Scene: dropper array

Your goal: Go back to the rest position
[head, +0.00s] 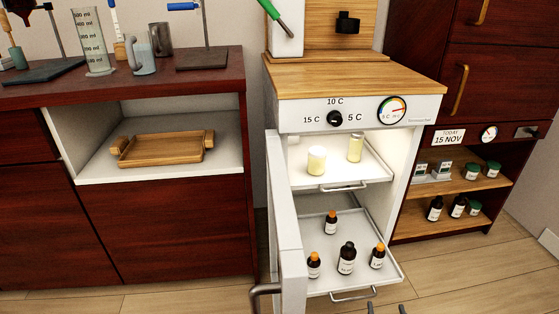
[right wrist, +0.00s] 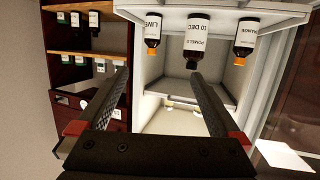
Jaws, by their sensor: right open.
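My right gripper (head: 386,309) shows only as two fingertips at the bottom edge of the head view, in front of the pulled-out lower fridge shelf. In the right wrist view, my right gripper (right wrist: 158,73) has its fingers spread wide with nothing between them. That view appears upside down, with bottles beyond the fingertips, apart from them. My left gripper is not in the head view. The small white fridge (head: 360,112) stands with its door (head: 287,215) open to the left.
The lower shelf (head: 322,284) holds several dark bottles (head: 346,258); the upper shelf (head: 330,176) holds two pale jars (head: 317,160). A wooden tray (head: 165,150) sits in the left cabinet niche. A dark shelf unit (head: 455,187) with bottles and jars stands at right. The door handle (head: 262,290) juts forward.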

